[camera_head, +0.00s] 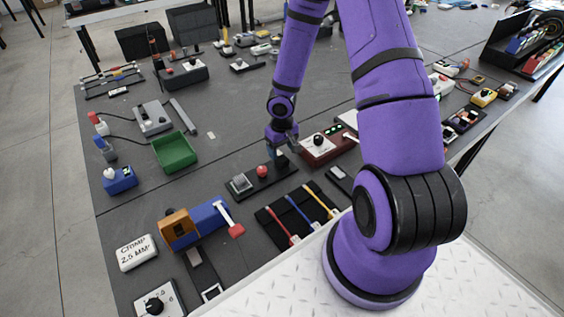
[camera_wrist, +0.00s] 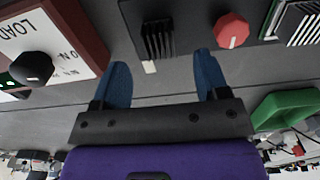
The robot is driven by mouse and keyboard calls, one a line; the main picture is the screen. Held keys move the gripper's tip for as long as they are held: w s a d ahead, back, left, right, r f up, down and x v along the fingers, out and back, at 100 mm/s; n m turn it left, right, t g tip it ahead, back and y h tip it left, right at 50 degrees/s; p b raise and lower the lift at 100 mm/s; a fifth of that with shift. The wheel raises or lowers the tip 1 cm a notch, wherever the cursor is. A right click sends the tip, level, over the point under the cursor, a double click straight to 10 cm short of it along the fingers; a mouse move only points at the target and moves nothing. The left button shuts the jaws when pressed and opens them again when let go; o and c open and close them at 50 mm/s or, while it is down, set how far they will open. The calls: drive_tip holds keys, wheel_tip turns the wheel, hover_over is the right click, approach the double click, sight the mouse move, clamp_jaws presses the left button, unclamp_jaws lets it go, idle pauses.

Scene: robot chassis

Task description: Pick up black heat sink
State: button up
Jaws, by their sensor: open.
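The black heat sink (camera_wrist: 158,40) is a small finned block on a dark strip board at the top middle of the wrist view. In the head view it (camera_head: 281,158) stands at the right end of that board, partly hidden by my gripper (camera_head: 281,147). My gripper in the wrist view (camera_wrist: 162,72) has two blue fingers spread wide apart with nothing between them. The heat sink lies beyond the fingertips, roughly in line with the gap. I see no contact with it.
A red knob (camera_wrist: 232,30) and a silver finned part (camera_wrist: 297,22) share the board. A dark red box (camera_head: 325,146) with a black knob stands to the right. A green tray (camera_head: 175,151) lies to the left.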

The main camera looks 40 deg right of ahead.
sight(282, 158)
drive_tip(key=shift+f, duration=2.6)
drive_tip(key=c, duration=1)
